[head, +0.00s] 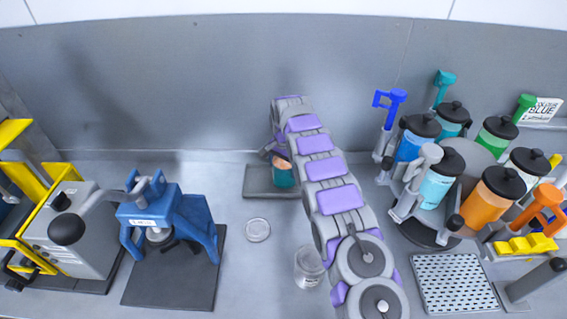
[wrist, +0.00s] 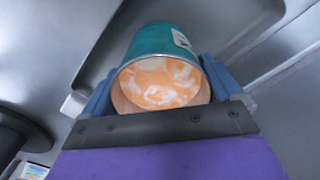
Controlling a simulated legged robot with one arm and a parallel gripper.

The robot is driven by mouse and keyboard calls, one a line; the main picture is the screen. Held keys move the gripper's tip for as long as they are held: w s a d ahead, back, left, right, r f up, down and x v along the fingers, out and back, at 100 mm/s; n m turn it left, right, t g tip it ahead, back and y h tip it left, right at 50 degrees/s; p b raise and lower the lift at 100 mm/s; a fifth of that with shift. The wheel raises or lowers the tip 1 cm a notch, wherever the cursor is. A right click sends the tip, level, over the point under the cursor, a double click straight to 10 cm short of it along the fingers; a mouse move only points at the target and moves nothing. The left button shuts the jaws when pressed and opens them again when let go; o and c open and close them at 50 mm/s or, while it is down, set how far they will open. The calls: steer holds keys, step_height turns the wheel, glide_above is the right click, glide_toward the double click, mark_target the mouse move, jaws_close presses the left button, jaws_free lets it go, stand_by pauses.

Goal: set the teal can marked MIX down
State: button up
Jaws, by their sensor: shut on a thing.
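The teal can (head: 284,178) shows in the head view just left of my arm, at or just above a grey tray (head: 258,194) near the back wall. I cannot tell whether it touches the tray. In the wrist view the can (wrist: 165,42) is open-topped, with streaked orange and white paint (wrist: 160,82) inside and part of a white label on its side. My gripper (wrist: 160,100) is shut on the can, with blue fingers on both sides of it. In the head view my gripper (head: 272,153) is partly hidden behind my arm. The MIX marking is not readable.
A round lid (head: 257,230) lies on the bench, and a clear jar (head: 309,267) stands by my arm. A blue clamp machine (head: 170,222) stands at left. A carousel of several paint canisters (head: 497,195) stands at right, near a perforated drip tray (head: 455,283).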

steer(key=shift+f, duration=0.55)
steer(key=o, duration=1.2)
steer(key=shift+r, duration=0.1)
step_height(320, 180, up, 12)
steer(key=p, duration=0.2)
steer(key=shift+w+a+p, duration=0.1)
steer(key=shift+p, duration=0.3)
